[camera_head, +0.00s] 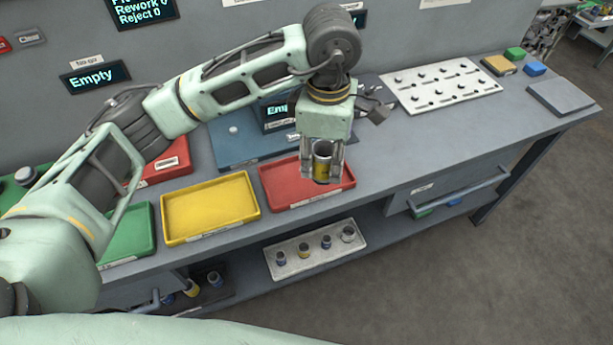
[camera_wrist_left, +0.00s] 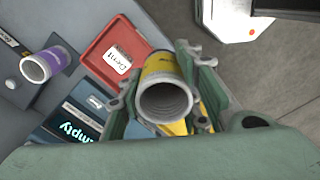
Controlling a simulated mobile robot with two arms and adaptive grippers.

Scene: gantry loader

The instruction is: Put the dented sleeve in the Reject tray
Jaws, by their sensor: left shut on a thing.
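My left gripper (camera_head: 322,172) is shut on a sleeve (camera_head: 322,160) with a yellow band and a grey, open, hollow end. In the head view the sleeve hangs upright over the front red tray (camera_head: 290,187), whose front label is too small to read. The sleeve's open end also shows in the left wrist view (camera_wrist_left: 165,101), between the fingers (camera_wrist_left: 162,108). I see no dent on it at this size. The left wrist view shows a red tray or box (camera_wrist_left: 97,62) with a card reading "Dent". My right gripper is not in view.
A yellow tray (camera_head: 210,205) and a green tray (camera_head: 138,238) stand to the left. A purple sleeve (camera_wrist_left: 46,64) shows in the wrist view. A white plate (camera_head: 316,254) with several sleeves is on the lower shelf. A pegged white board (camera_head: 440,88) lies right.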

